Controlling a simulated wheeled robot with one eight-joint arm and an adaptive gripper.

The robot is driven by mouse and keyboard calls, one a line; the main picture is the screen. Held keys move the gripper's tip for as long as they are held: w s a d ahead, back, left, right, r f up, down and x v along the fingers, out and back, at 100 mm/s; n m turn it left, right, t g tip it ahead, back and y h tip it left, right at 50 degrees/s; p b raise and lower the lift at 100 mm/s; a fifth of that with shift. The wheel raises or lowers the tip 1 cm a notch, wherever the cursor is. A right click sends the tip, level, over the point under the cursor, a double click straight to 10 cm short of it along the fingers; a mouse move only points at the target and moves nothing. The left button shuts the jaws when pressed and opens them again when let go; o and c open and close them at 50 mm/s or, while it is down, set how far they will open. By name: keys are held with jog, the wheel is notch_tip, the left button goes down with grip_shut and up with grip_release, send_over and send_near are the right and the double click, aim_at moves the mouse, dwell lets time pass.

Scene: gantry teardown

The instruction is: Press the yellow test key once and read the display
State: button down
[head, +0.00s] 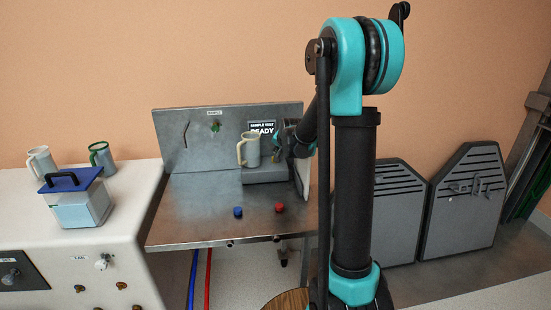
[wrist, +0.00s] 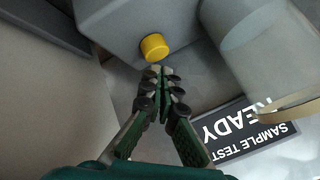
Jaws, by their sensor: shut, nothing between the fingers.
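The yellow test key (wrist: 154,46) is a round button on the side of a grey box (wrist: 120,22) in the wrist view. My gripper (wrist: 161,74) is shut and empty, its tips close in front of the key. I cannot tell whether they touch it. The display (head: 262,129) on the metal back panel reads "SAMPLE TEST" and "READY" in the head view. It shows upside down in the wrist view (wrist: 245,125). A pale mug (head: 249,150) stands on the grey box, close to my gripper. My arm partly hides this corner in the head view.
The metal bench (head: 190,225) has a blue knob (head: 238,211) and a red knob (head: 279,207) near its front. On the white counter (head: 130,200) at left stand a blue-lidded container (head: 80,208) and two mugs. Dark panels (head: 462,205) lean on the wall at right.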

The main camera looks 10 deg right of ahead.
aim_at(266, 127)
jog(key=shift+f, duration=0.25)
jog(key=shift+f, duration=0.2)
jog(key=shift+f, duration=0.3)
dwell(0.8)
jog(key=shift+r, duration=0.75)
jog(key=shift+r, duration=3)
